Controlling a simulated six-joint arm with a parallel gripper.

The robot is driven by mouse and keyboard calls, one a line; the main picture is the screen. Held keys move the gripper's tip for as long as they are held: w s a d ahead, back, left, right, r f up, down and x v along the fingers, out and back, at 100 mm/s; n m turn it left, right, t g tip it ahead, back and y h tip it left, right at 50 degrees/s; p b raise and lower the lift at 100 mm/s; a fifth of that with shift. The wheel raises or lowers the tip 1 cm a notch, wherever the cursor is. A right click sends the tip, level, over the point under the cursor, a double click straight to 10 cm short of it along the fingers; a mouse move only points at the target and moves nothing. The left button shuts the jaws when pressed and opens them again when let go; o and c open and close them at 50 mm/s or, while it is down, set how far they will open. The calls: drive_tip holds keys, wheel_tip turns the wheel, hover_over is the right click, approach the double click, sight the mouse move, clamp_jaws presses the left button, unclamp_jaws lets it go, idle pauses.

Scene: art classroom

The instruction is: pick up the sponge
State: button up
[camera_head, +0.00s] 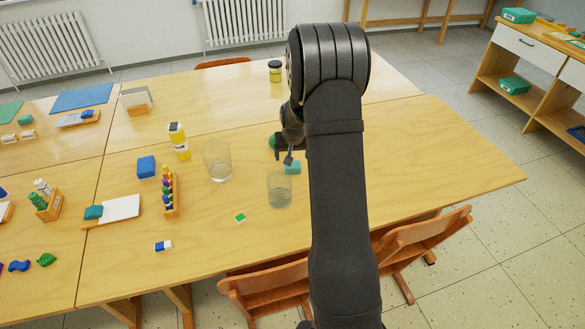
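A blue block (146,166) that looks like a sponge lies on the wooden table, left of the middle. A teal block (293,168), which could also be a sponge, lies partly hidden behind my arm. I cannot tell for certain which one is the sponge. My gripper (287,154) points down over the table, just above and beside the teal block in the picture. My arm hides part of it, and its finger gap is too small to read. No held object is clearly visible.
Two clear glasses (217,161) (279,190) stand near the gripper. A green round object (272,141) is partly hidden behind it. Yellow bottles (179,141), a rack of coloured pieces (170,192) and a white board (121,209) stand to the left. The table's right end is clear.

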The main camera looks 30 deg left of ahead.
sight(292, 168)
drive_tip(key=shift+w+x, duration=0.15)
drive_tip(key=shift+x, duration=1.65)
drive_tip(key=shift+w+x, duration=0.15)
drive_tip(key=shift+x, duration=1.65)
drive_tip(key=shift+r, duration=0.1)
drive_tip(key=shift+c, duration=0.4)
drive_tip(key=c, duration=1)
